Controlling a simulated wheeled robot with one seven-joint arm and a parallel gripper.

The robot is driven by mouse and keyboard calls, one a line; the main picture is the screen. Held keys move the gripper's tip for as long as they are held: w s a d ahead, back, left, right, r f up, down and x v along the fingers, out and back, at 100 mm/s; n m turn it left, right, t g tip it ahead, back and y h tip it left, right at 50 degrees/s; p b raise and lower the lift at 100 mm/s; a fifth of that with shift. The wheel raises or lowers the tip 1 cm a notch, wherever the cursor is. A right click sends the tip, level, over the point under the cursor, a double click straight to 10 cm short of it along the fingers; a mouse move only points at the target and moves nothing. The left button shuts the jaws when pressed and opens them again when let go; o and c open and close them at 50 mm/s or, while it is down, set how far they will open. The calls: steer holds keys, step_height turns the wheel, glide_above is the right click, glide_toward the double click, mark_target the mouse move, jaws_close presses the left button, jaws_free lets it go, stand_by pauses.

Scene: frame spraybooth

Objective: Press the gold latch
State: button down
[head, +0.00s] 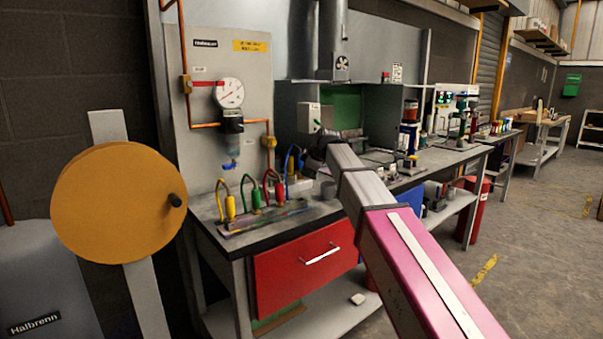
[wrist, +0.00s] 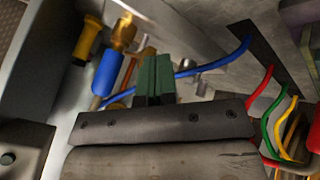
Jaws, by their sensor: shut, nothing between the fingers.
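No part is clearly recognisable as the gold latch. In the wrist view a gold-coloured brass fitting (wrist: 124,34) sits at the end of a blue cylinder (wrist: 106,73), beyond and left of my fingertips; I cannot tell whether it is the latch. My gripper (wrist: 155,72) shows there as two dark green fingers pressed together, with nothing held. They appear apart from the fitting, though the depth is hard to judge. In the head view my arm reaches over the bench, and its dark wrist hides the fingertips.
The workbench (head: 265,227) carries a rack with yellow (head: 230,206), green and red hose couplings. A blue hose (wrist: 215,69) crosses behind my fingers. A pressure gauge (head: 229,93) hangs on the panel. An orange disc (head: 115,200) with a black knob stands left.

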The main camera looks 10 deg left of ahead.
steer(key=shift+w+d+n+g+y, duration=0.3)
steer(key=shift+w+d+n+g, duration=0.3)
steer(key=shift+n, duration=0.3)
steer(key=shift+w, duration=0.25)
steer(key=shift+w+d, duration=0.1)
steer(key=shift+d, duration=0.7)
steer(key=shift+r, duration=0.15)
